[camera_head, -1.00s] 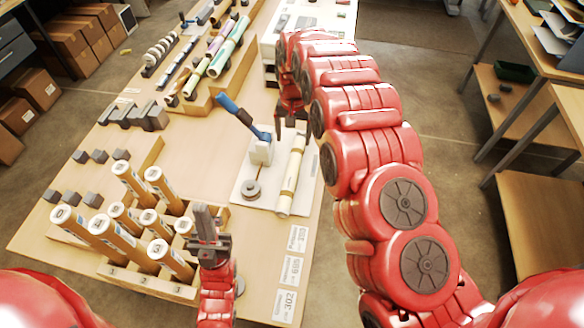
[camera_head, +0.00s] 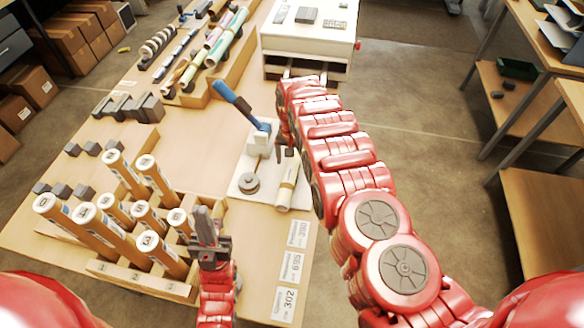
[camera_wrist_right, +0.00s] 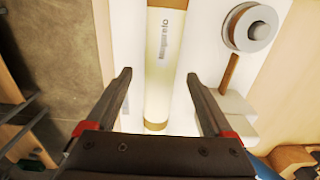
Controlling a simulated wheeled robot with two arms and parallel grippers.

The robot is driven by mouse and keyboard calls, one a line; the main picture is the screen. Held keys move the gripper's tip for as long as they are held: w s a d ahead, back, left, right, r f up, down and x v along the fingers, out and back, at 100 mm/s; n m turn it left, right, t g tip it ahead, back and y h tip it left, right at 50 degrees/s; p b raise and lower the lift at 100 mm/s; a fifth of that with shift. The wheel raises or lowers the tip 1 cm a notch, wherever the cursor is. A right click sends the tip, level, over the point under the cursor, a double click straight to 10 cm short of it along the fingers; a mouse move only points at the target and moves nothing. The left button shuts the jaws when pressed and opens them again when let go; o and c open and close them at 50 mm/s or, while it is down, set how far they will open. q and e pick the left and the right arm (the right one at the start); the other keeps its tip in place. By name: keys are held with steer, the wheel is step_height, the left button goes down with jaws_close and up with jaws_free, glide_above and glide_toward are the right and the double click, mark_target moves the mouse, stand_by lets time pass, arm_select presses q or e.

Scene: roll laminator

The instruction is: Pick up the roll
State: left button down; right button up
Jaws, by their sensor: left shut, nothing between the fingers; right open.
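The roll (camera_head: 285,192) is a cream tube with brown ends. It lies on a white board (camera_head: 248,193) beside a stand with a blue lever (camera_head: 234,100). My right gripper (camera_head: 285,152) is over the far part of the roll and hides some of it. In the right wrist view, the open fingers (camera_wrist_right: 159,76) are on either side of the roll (camera_wrist_right: 160,65), with gaps on both sides. Whether they are down at its height I cannot tell. My left gripper (camera_head: 204,222) is shut and empty, upright near the table's front edge.
Several brown tubes (camera_head: 125,175) stand in a wooden rack left of my left gripper. A white machine (camera_head: 310,40) is at the back. Colored rolls (camera_head: 225,38) lie on a rack at the back left.

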steer(key=shift+w+f, duration=0.1)
steer(key=shift+f, duration=0.8)
steer(key=shift+r, duration=0.1)
steer(key=shift+c, duration=0.4)
steer(key=shift+c, duration=1.1)
jaws_close()
